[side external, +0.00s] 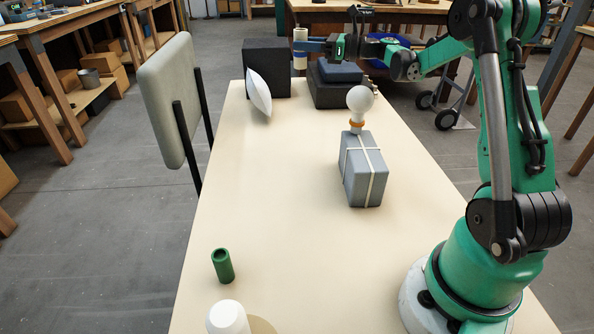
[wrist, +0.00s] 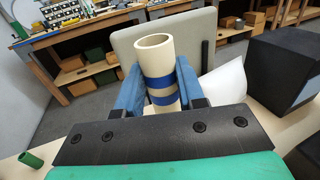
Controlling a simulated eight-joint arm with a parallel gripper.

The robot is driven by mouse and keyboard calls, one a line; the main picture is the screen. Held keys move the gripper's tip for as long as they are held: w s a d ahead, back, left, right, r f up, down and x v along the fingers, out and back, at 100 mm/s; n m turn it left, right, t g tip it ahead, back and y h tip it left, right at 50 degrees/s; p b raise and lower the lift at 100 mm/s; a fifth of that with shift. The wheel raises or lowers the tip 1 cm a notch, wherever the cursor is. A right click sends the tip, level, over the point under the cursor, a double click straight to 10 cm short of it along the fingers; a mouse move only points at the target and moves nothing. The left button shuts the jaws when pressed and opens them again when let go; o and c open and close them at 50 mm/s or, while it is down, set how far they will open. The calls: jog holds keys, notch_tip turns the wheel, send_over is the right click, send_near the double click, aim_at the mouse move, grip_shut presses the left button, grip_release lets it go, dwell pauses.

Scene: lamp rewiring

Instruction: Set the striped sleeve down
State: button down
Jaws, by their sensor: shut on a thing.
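The striped sleeve (wrist: 153,56) is a cream, open-ended tube with blue bands. In the wrist view it stands roughly upright between the two blue fingers of my gripper (wrist: 161,92), which is shut on it. The sleeve appears held above the tabletop. Its lower end is hidden in the wrist view by my gripper body.
The black box (side external: 266,68), white pillow-like object (side external: 258,92) and dark stacked blocks (side external: 338,90) crowd the far end. A bulb (side external: 360,100) stands on a strapped grey box (side external: 362,175). A green tube (side external: 222,265) is near the front. The table's (side external: 270,200) middle left is clear.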

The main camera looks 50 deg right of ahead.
jog(key=w+a+m+t+h, duration=0.2)
jog(key=w+a+m+h, duration=0.45)
jog(key=w+h, duration=0.45)
jog(key=s+a+m+g+h, duration=0.65)
jog(key=a+m+h, duration=0.25)
jog(key=h, duration=0.2)
jog(key=shift+g, duration=0.35)
jog(key=f, duration=1.9)
jog(key=shift+w+f, duration=0.25)
jog(key=shift+f, duration=0.05)
jog(key=c, duration=0.5)
grip_release()
jog(key=shift+c, duration=0.2)
